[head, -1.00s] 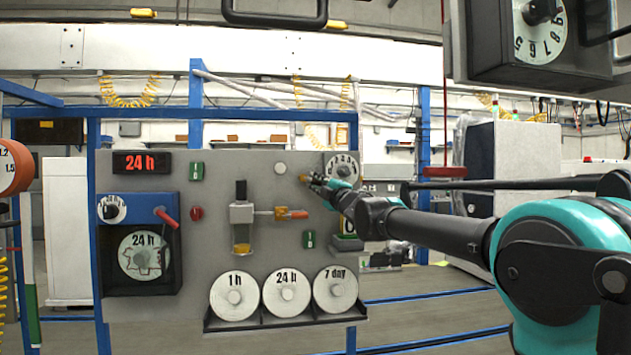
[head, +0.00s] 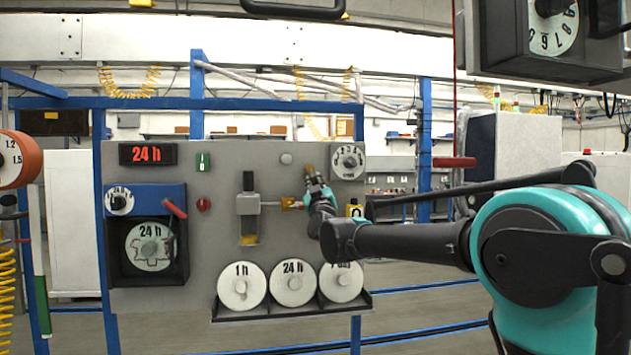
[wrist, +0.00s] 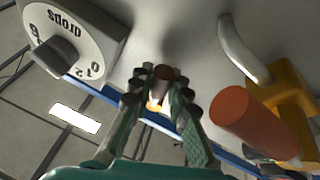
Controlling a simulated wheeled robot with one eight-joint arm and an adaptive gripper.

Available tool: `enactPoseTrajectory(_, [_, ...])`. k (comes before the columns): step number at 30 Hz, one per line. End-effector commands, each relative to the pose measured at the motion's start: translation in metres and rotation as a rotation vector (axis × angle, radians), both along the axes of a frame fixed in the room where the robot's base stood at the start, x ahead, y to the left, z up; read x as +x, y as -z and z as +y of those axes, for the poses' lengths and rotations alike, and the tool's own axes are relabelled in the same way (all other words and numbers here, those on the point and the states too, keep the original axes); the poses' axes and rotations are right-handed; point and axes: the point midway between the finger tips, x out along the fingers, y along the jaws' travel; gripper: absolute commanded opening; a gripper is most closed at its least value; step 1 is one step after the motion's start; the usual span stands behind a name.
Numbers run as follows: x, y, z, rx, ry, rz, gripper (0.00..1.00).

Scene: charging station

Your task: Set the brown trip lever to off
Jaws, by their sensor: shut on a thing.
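The brown trip lever (head: 308,173) is on the grey panel (head: 225,285), left of the small numbered dial. In the head view, its tip shows just above my gripper (head: 314,187). In the wrist view, the lever (wrist: 163,76) stands between the two fingertips of my gripper (wrist: 163,90), which is shut on it. A small yellowish patch shows below it between the fingers. My fingers hide part of the lever and its mount.
A yellow valve (wrist: 292,90) with a thick orange-brown handle (wrist: 250,118) is close to the right finger in the wrist view. A numbered dial with a dark knob (wrist: 55,55) is at upper left. Round white discs (head: 241,287) stand on the panel's lower shelf.

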Motion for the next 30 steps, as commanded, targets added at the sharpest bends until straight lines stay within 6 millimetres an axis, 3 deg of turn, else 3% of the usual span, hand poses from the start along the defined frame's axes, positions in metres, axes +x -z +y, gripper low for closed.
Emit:
enactPoseTrajectory(13, [-0.003,0.003,0.011,0.279,-0.002,0.081,0.0])
enactPoseTrajectory(30, [-0.004,0.003,0.013,0.349,-0.001,0.101,0.0])
